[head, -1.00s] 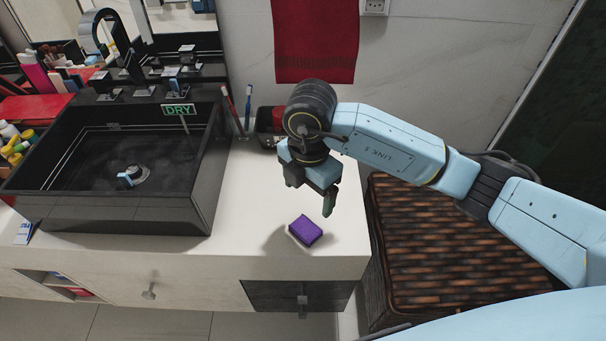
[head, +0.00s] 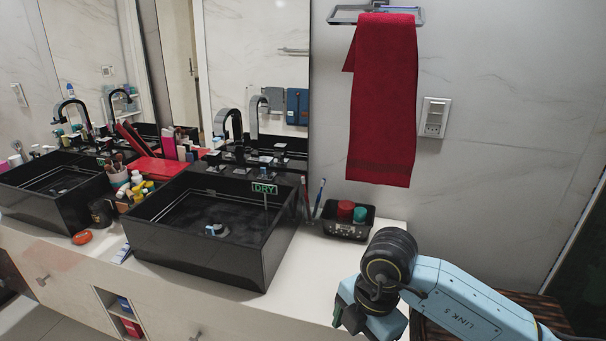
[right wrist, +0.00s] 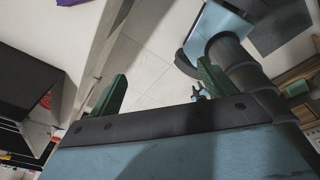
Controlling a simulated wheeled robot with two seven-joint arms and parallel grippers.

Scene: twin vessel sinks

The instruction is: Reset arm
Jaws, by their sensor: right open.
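My right arm comes in from the lower right in the head view. Its gripper (head: 350,318) is low over the right end of the white counter (head: 312,278), with its lower part cut off by the picture's edge. In the right wrist view the gripper (right wrist: 158,92) has its two green fingers wide apart, with nothing between them but the floor beyond. A corner of the purple sponge (right wrist: 72,2) shows on the counter at the top left of that view, apart from the fingers.
A black tray (head: 335,228) with small containers sits by the wall. A red towel (head: 383,110) hangs above. A woven hamper (head: 425,332) stands right of the counter.

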